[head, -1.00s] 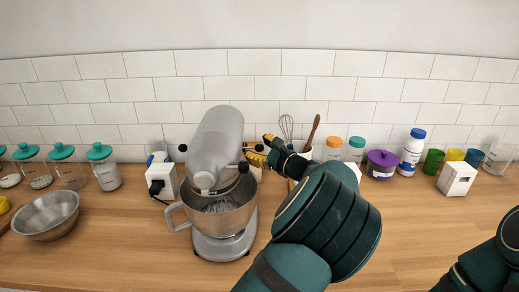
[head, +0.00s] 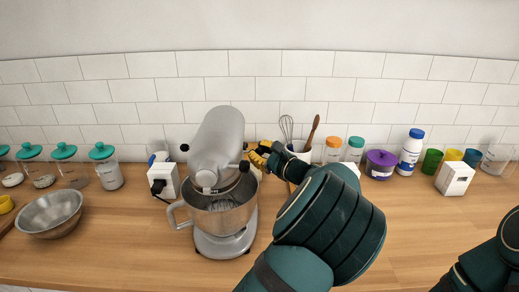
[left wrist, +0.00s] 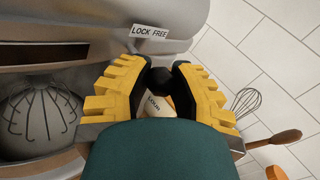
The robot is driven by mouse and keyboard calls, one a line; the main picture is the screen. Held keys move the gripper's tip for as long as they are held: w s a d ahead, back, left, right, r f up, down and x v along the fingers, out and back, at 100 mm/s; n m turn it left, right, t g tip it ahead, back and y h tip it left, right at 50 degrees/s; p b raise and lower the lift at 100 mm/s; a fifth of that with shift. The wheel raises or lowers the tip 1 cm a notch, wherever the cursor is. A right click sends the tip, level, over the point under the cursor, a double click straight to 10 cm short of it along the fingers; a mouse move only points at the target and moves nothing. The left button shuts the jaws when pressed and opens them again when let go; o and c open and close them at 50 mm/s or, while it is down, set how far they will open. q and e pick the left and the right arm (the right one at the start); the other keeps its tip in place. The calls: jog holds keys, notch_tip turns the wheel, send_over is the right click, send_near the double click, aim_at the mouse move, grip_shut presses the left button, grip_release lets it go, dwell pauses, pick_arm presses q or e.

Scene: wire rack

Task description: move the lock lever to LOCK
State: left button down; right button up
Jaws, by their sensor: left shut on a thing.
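The grey stand mixer (head: 216,140) stands on the counter with its steel bowl (head: 222,218) under the head. The lock lever's round black knob (left wrist: 159,80) sits between the yellow fingers of my left gripper (left wrist: 160,88) in the left wrist view. A "LOCK FREE" label (left wrist: 150,32) is on the mixer body just beyond it. In the head view my left gripper (head: 262,152) is at the mixer's right side, shut on the lever and hiding its knob. The lever's exact position against the label is hard to tell. My right gripper is out of view.
Another black knob (head: 244,166) is close to my left gripper. A whisk (head: 287,128) and wooden spoon (head: 313,131) stand in a holder behind it. A white socket box (head: 164,180) is left of the mixer. The counter front right is clear.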

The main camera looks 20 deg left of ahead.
pick_arm(q)
jog(key=shift+s+d, duration=0.1)
jog(key=shift+s, duration=0.15)
jog(key=shift+w, duration=0.1)
jog(key=c, duration=0.7)
grip_release()
jog(key=shift+c, duration=0.2)
jog(key=v, duration=1.2)
